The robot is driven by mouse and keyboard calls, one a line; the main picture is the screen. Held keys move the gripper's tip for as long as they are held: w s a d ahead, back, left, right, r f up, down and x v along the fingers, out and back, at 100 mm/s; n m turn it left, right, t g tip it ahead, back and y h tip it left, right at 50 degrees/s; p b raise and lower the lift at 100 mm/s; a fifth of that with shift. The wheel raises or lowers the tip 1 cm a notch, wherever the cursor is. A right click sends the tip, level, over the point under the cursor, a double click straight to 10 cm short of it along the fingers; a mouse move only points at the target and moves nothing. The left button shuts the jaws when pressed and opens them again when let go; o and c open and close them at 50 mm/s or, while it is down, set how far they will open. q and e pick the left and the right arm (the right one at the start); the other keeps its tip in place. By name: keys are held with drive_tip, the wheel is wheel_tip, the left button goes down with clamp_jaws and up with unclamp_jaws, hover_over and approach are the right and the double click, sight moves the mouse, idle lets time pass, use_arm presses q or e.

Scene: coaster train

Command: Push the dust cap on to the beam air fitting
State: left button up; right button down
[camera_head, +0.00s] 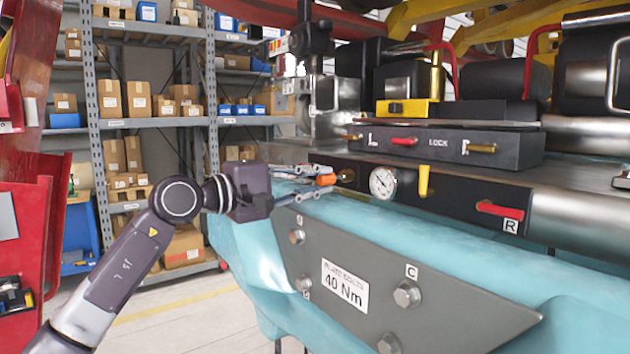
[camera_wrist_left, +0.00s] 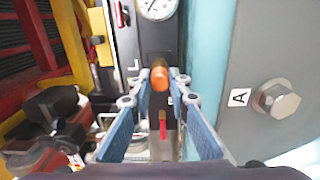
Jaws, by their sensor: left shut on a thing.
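My left gripper (camera_head: 323,182) comes in from the left and is shut on the orange dust cap (camera_head: 327,179). In the left wrist view the cap (camera_wrist_left: 160,78) sits between the two blue fingertips (camera_wrist_left: 161,88). The brass air fitting (camera_head: 346,175) sticks out of the black panel on the beam, just left of the round gauge (camera_head: 383,182). The cap is close in front of the fitting and roughly in line with it. I cannot tell whether they touch. In the wrist view the cap largely hides the fitting. My right gripper is not in view.
A yellow handle (camera_head: 424,181) and a red lever (camera_head: 499,210) stand out right of the gauge. The black lock box (camera_head: 450,146) is above. A grey bolted plate (camera_head: 345,262) on the teal frame lies below the gripper. Shelves (camera_head: 150,122) stand behind.

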use_arm(q)
drive_tip(key=shift+p+x, duration=0.55)
drive_tip(key=shift+x, duration=0.7)
idle(0.4)
drive_tip(key=o, duration=0.9)
drive_tip(key=shift+d, duration=0.15)
drive_tip(key=shift+f, duration=0.1)
